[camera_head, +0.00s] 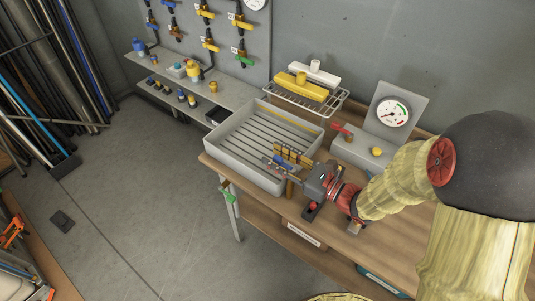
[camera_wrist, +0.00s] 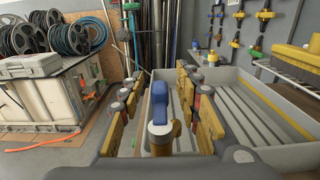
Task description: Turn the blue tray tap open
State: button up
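The blue tray tap shows in the wrist view as a blue lever handle (camera_wrist: 158,108) on a brass-coloured body (camera_wrist: 162,140). It stands at the near wall of the grey tray (camera_wrist: 257,83), and its lever points away from the wrist camera. My gripper (camera_wrist: 160,82) is open, with one yellow-padded finger on each side of the lever. I see gaps on both sides of the handle. In the head view my gripper (camera_head: 285,160) is over the front right corner of the tray (camera_head: 240,165), and it partly hides the blue handle.
A gauge box (camera_head: 392,112) with a red lever stands right of the tray. A wall board (camera_head: 215,35) holds several taps. The floor at left is mostly clear.

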jog(key=shift+b+x, duration=0.3)
jog(key=shift+x, duration=1.25)
jog(key=shift+c, duration=0.3)
jog(key=c, duration=0.7)
grip_shut()
